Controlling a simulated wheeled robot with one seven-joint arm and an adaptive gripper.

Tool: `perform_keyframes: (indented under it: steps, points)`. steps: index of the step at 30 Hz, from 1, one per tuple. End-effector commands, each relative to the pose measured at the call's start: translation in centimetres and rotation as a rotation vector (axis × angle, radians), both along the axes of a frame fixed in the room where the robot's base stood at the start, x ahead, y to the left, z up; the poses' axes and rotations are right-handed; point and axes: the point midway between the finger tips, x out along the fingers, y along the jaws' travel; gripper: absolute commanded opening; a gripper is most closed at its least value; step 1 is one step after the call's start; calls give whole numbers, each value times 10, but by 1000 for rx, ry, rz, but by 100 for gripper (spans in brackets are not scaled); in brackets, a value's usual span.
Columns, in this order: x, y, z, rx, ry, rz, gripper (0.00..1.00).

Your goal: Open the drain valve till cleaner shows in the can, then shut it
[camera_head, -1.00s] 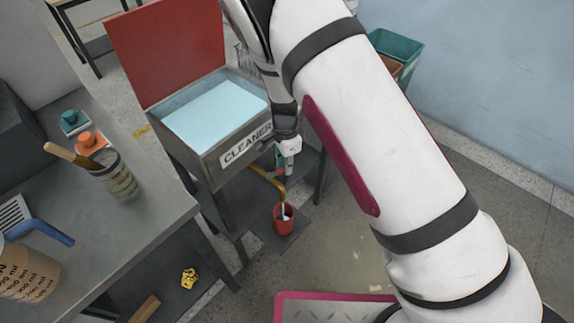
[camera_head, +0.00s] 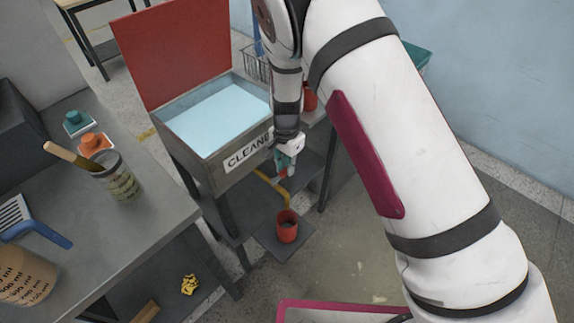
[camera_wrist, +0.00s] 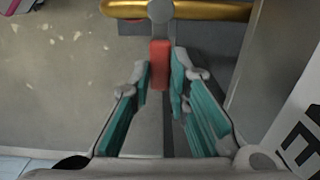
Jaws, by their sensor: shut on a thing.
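The drain valve's red handle (camera_wrist: 160,58) stands between my teal finger pads in the wrist view, below a brass pipe (camera_wrist: 205,11). My gripper (camera_head: 287,163) is shut on this handle in front of the tank. The brass pipe (camera_head: 268,184) runs down from the tank (camera_head: 207,165) to above the red can (camera_head: 287,231). The can stands upright on a low plate (camera_head: 268,239). Its mouth looks dark, and I see no stream. The open tank, labelled CLEANER, holds pale blue liquid (camera_head: 222,117).
A grey bench (camera_head: 150,205) with a jar (camera_head: 118,180) and orange and teal items stands at the left. A red lid (camera_head: 175,50) rises behind the tank. A wire basket (camera_head: 257,68) and another red vessel (camera_head: 309,99) are behind my arm.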

Motion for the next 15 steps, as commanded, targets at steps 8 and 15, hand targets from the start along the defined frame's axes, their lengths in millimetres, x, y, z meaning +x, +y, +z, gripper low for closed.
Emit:
perform_keyframes:
  steps: [8, 15]
  points:
    - [1, 1, 0, 0, -4, 5, 35]
    - [0, 0, 0, 0, -1, 3, 37]
